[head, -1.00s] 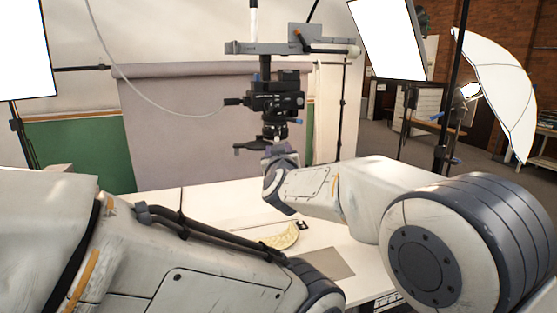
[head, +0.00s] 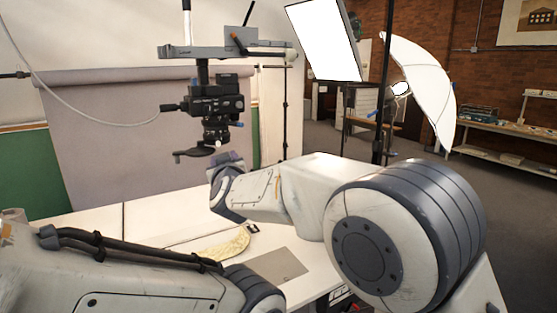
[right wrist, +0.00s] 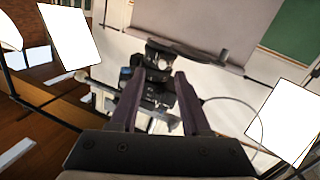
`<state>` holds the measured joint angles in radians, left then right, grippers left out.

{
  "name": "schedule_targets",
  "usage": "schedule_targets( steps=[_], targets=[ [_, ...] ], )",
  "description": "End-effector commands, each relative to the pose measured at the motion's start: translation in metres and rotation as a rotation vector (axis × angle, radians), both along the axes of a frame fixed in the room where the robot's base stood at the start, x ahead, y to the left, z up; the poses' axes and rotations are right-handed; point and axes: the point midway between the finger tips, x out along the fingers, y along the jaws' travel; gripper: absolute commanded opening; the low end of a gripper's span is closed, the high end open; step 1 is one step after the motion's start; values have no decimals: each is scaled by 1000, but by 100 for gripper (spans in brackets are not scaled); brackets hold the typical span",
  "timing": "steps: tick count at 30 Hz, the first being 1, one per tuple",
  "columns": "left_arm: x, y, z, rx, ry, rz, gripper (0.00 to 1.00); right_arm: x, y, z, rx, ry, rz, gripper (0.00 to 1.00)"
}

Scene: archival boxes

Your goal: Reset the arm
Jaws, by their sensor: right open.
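My right gripper (right wrist: 158,98) shows in the right wrist view with its two dark fingers apart and nothing between them. Behind the fingers in that view is the dark camera rig (right wrist: 155,62). In the head view my right arm reaches in from the right over the white table (head: 150,215), and its far end is close to the camera rig (head: 212,105). Its fingers are not clear there. My left arm crosses the lower left of the head view; its gripper is out of the picture.
A yellowish curved piece (head: 226,244) lies on the table beside a flat grey card (head: 278,265). Softbox (head: 325,40) and umbrella (head: 420,90) lights stand behind and to the right. A grey backdrop (head: 120,140) hangs behind the table. Open floor lies at the right.

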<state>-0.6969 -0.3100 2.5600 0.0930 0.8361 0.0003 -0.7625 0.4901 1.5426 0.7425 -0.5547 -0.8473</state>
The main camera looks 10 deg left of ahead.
Motion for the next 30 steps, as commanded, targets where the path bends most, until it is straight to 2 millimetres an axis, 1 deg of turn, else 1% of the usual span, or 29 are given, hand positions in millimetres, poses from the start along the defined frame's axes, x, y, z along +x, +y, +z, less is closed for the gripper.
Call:
schedule_targets(
  steps=[1,2,4,5,6,8,9,11,12,14,15,18,21,25,30],
  targets=[
    [0,0,0,0,0,0,50,5,-18,-9,-11,31,-7,47],
    [0,0,0,0,0,0,50,7,-29,-17,-20,60,-7,47],
    [0,0,0,0,0,0,50,9,-64,-41,-44,146,-11,47],
    [0,0,0,0,0,0,50,9,-81,-54,-56,191,-16,47],
    [0,0,0,0,0,0,50,6,-106,-72,-69,258,-24,47],
    [0,0,0,0,0,0,50,-3,-143,-99,-86,363,-44,47],
    [0,0,0,0,0,0,50,-12,-167,-117,-95,433,-60,47],
    [0,0,0,0,0,0,50,-28,-202,-142,-105,537,-90,47],
    [0,0,0,0,0,0,50,-42,-224,-159,-110,608,-112,47],
    [0,0,0,0,0,0,50,-65,-257,-181,-114,710,-152,47],
    [0,0,0,0,0,0,50,-81,-276,-195,-115,776,-179,47],
    [0,0,0,0,0,0,50,-118,-313,-221,-116,909,-238,47],
    [0,0,0,0,0,0,50,-150,-339,-238,-114,1009,-288,47],
    [0,0,0,0,0,0,50,-184,-363,-255,-109,1110,-344,47],
    [0,0,0,0,0,0,50,-224,-387,-270,-104,1219,-408,47]
  ],
)
